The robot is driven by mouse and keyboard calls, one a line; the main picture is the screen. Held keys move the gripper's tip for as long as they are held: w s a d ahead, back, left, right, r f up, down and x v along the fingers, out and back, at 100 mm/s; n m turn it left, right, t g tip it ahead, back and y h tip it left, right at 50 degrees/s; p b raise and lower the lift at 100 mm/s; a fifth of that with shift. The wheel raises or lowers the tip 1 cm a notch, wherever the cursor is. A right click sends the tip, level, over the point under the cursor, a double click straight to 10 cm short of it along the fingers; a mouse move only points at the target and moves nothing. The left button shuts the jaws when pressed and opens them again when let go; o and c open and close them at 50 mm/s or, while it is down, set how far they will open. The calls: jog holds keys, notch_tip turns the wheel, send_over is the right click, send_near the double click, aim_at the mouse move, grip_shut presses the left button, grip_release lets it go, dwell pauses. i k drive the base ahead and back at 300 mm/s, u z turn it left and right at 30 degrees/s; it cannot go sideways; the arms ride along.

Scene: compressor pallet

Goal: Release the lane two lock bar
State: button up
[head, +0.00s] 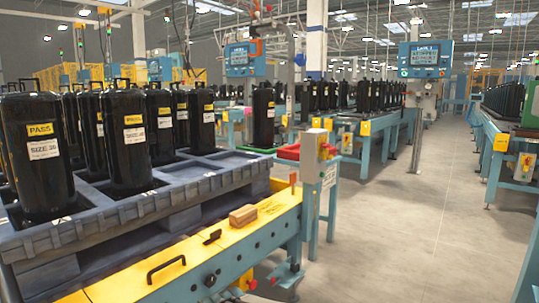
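I cannot single out the lane two lock bar for sure. A yellow deck (222,250) runs along the front of the pallet station. On it are a black bar handle (166,269), a smaller black handle (212,237) and a brown block (243,215). A small red upright piece (293,181) stands near the deck's far end. A blue-grey pallet (130,210) behind the deck bears several black compressors (38,155), some labelled PASS and SIZE 30. My gripper is not in view.
A post with a red-and-yellow switch (322,150) stands past the deck's end. Blue screens (240,58) (424,57) hang further back; their lane lettering is too small to read surely. Conveyors with black compressors (511,140) stand at right. The grey floor (400,230) between is clear.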

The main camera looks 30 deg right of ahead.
aim_at(325, 154)
jog(key=z, duration=1.35)
